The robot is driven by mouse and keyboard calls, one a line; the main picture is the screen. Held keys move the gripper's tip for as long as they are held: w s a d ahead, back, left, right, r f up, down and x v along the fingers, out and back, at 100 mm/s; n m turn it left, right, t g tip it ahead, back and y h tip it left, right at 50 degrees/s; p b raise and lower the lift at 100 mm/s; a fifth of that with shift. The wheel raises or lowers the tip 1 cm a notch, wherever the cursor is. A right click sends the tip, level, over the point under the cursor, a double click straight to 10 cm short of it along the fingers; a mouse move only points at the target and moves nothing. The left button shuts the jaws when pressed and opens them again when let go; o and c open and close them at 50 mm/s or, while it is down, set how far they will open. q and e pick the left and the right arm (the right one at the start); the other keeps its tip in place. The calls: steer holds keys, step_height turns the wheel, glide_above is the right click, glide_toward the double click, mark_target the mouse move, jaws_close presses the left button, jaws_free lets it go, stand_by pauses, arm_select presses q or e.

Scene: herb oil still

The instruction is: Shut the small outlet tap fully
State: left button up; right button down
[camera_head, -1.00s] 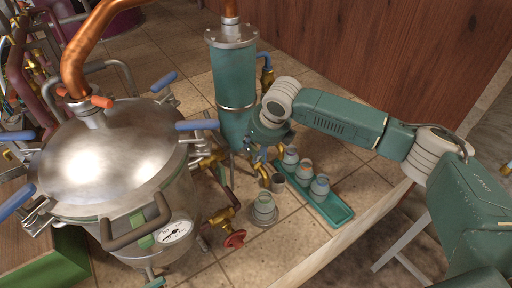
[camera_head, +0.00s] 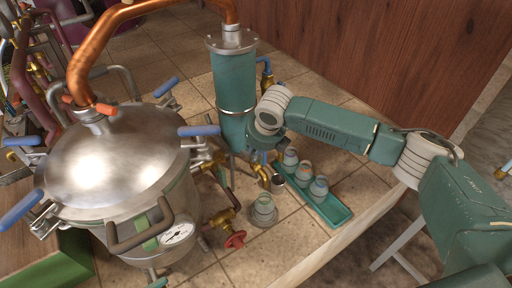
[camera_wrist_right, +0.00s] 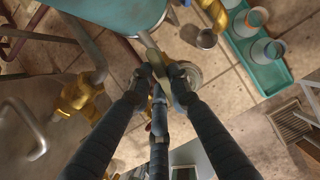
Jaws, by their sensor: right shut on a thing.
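The small outlet tap has a brass spout (camera_head: 263,174) at the foot of the green column (camera_head: 236,85). My right gripper (camera_head: 262,158) is beside the lower column, its fingers mostly hidden by my wrist in the head view. In the right wrist view my right gripper (camera_wrist_right: 162,76) is shut, its fingertips closed around the end of a thin pale lever (camera_wrist_right: 150,48). This looks like the tap's handle, but how far it is turned cannot be told. The brass spout also shows at the top of the wrist view (camera_wrist_right: 216,14). My left gripper is not in view.
A teal tray (camera_head: 337,213) with several jars stands right of the spout. A small metal cup (camera_head: 277,184) is near the spout. A jar (camera_head: 264,208) stands on a round base in front. The steel still (camera_head: 110,165) and a red-handled valve (camera_head: 235,240) are to the left.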

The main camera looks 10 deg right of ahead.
steer(key=m+p, duration=0.1)
steer(key=m+h+p, duration=0.1)
steer(key=m+p, duration=0.2)
steer(key=shift+w+a+r+m+h, duration=0.1)
steer(key=shift+a+r+m+h, duration=0.1)
steer(key=shift+r+m+h, duration=0.15)
steer(key=shift+w+f+m+h+p, duration=0.15)
steer(key=shift+m+h+p, duration=0.4)
steer(key=shift+m+p, duration=0.65)
steer(key=shift+a+f+m+g+h+p, duration=0.1)
steer(key=shift+m+g+h+p, duration=0.2)
steer(key=shift+m, duration=0.75)
steer(key=shift+w+m+h, duration=0.1)
steer(key=shift+m+h, duration=0.2)
steer(key=shift+m, duration=0.6)
steer(key=shift+f+m+g, duration=0.1)
steer(key=shift+m+g, duration=0.3)
steer(key=shift+m, duration=0.4)
steer(key=shift+w+m+g+h+b, duration=0.1)
steer(key=shift+m+g+h+b, duration=0.25)
steer(key=shift+m, duration=0.6)
steer(key=shift+w+m+g+h+b, duration=0.1)
steer(key=shift+m+g+h+b, duration=0.25)
steer(key=shift+m, duration=0.6)
steer(key=c, duration=1.6)
jaws_free()
